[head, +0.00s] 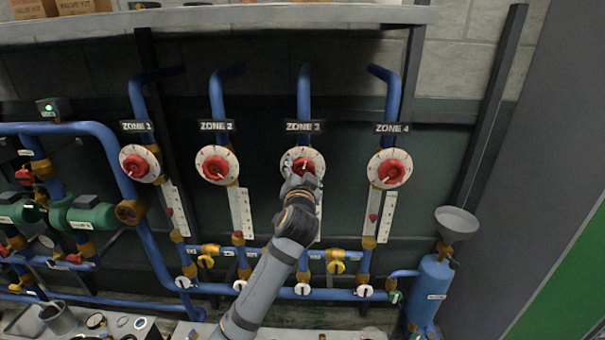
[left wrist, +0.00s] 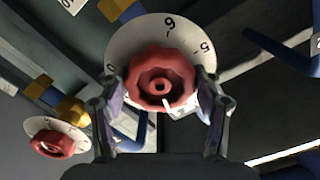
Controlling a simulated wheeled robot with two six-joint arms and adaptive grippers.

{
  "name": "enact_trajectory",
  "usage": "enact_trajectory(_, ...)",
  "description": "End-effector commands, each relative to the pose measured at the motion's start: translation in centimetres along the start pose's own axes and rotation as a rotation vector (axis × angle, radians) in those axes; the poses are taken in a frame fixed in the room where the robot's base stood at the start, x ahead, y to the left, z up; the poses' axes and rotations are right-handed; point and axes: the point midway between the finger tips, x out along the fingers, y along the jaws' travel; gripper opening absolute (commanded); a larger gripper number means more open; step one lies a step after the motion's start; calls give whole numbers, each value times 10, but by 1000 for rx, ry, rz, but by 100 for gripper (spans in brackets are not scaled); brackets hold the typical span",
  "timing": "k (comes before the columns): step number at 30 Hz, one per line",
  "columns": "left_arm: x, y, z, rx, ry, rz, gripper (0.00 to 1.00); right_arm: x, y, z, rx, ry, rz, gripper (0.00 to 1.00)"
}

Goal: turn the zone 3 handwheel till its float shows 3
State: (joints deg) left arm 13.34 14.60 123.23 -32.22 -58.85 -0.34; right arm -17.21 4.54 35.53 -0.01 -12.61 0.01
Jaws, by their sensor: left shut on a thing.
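The zone 3 handwheel (head: 303,165) is red, on a round white dial under the ZONE 3 sign (head: 303,127). My left gripper (head: 301,172) is shut on its rim. In the left wrist view the red handwheel (left wrist: 162,80) sits between the two fingers of my left gripper (left wrist: 161,92), with a white pointer mark at its lower edge. The white dial (left wrist: 150,32) behind it shows numbers. The zone 3 float scale (head: 319,222) is mostly hidden behind my left arm, so its float cannot be read. My right gripper is not in view.
Red handwheels of zone 1 (head: 136,166), zone 2 (head: 215,167) and zone 4 (head: 391,171) stand alongside. Yellow valves (head: 337,267) and blue pipes run below. A blue tank (head: 430,290) with a grey funnel (head: 457,222) stands at right. A shelf (head: 240,18) runs above.

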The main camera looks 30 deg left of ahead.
Motion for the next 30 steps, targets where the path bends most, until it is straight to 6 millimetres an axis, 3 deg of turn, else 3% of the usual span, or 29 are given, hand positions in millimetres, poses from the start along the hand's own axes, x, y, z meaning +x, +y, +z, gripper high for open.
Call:
enact_trajectory(16,0,-1,-2,-26,3,-2,33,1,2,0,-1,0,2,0)
enact_trajectory(17,0,-1,-2,-26,3,-2,66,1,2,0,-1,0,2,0)
enact_trajectory(21,0,-1,-1,-26,3,-1,85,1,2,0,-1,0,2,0)
enact_trajectory(30,0,0,0,-25,1,0,88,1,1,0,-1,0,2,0)
